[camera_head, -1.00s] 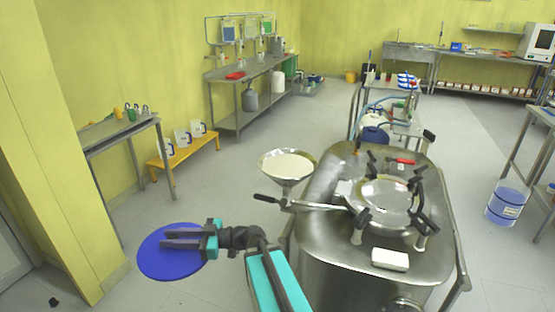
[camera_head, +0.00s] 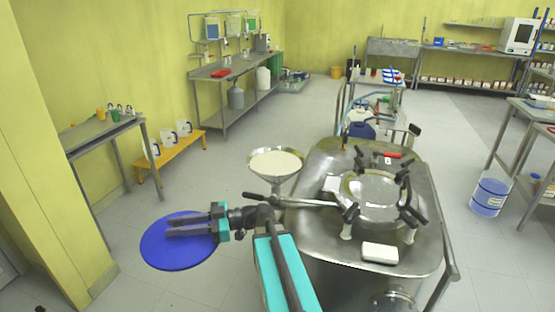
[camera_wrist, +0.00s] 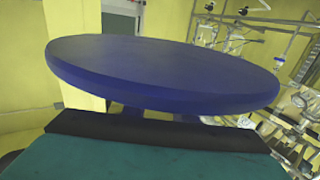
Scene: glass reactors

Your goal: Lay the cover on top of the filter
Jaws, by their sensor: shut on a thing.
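The cover is a flat round blue disc (camera_head: 172,250), held out over the floor at the lower left of the head view. My gripper (camera_head: 190,229) is shut on its edge, with the fingers reaching over it. In the wrist view the disc (camera_wrist: 165,75) fills the middle and hides most of what lies beyond. The filter is a metal funnel-shaped bowl (camera_head: 276,181) with a white surface inside, to the right of the disc and farther back. The disc and the filter are clearly apart.
A steel reactor (camera_head: 320,225) with a clamped round lid (camera_head: 375,195) and a white block (camera_head: 380,253) stands right of the filter. A handle bar (camera_head: 300,201) runs beside the filter. A yellow bench (camera_head: 178,154) and a side table (camera_head: 95,133) stand at left.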

